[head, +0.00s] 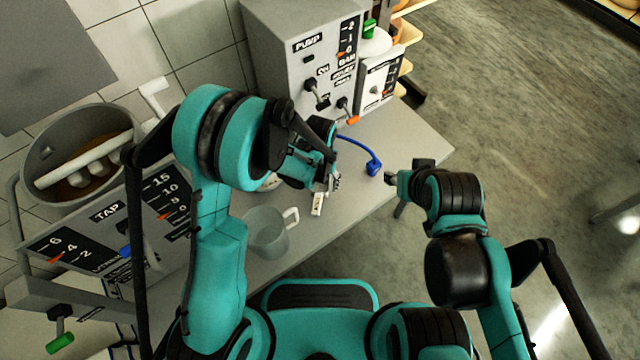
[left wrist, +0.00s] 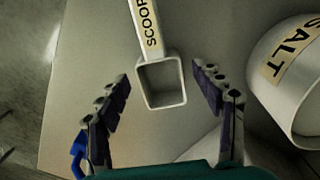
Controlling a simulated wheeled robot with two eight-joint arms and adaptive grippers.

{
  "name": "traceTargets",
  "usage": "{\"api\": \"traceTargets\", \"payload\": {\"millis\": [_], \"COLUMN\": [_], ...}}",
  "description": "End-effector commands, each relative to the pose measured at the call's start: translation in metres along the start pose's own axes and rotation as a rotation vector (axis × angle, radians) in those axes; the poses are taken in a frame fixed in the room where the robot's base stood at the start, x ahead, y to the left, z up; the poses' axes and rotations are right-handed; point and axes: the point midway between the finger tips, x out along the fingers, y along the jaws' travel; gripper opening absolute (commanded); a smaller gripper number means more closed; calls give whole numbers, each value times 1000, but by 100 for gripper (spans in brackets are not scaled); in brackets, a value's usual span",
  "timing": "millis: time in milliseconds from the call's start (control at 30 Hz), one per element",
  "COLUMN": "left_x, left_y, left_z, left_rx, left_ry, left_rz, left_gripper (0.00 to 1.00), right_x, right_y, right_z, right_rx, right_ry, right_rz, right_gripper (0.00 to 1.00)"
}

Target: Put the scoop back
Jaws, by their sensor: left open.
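The scoop (left wrist: 162,82) is a pale square cup with a light handle labelled SCOOP. In the left wrist view it appears over the grey counter, its handle pointing to the top edge. My left gripper (left wrist: 160,77) is open, with a finger on each side of the cup and a gap to both. In the head view my left gripper (head: 333,183) is low over the counter, and a pale labelled piece (head: 318,204), probably the scoop's handle, shows beside it. A white container labelled SALT (left wrist: 284,75) stands right of the scoop.
A grey jug (head: 268,234) stands on the counter near my left arm. A blue hose end (head: 374,167) lies right of my left gripper. A pump box (head: 300,50) with levers stands behind, and a tilted pot (head: 80,150) is at left. The counter's right end (head: 425,150) is clear.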

Motion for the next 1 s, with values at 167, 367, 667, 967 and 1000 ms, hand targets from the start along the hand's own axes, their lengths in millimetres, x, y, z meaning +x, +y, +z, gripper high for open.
{"api": "traceTargets", "payload": {"millis": [167,367,667,967,1000], "left_x": [-48,-84,-99,-158,-173], "left_y": [0,0,0,-36,-46], "left_z": [0,0,0,12,17], "left_rx": [0,0,0,-33,-42], "left_ry": [0,0,0,111,143], "left_rz": [0,0,0,18,21], "left_gripper": [67,67,67,67,67], "right_x": [-20,-32,-36,-36,-36], "right_y": [0,0,0,0,0], "right_z": [-15,-23,-26,-26,-26], "right_rx": [0,0,0,0,0], "right_ry": [0,0,0,0,0], "right_rz": [0,0,0,0,0], "right_gripper": [40,40,40,40,40]}}
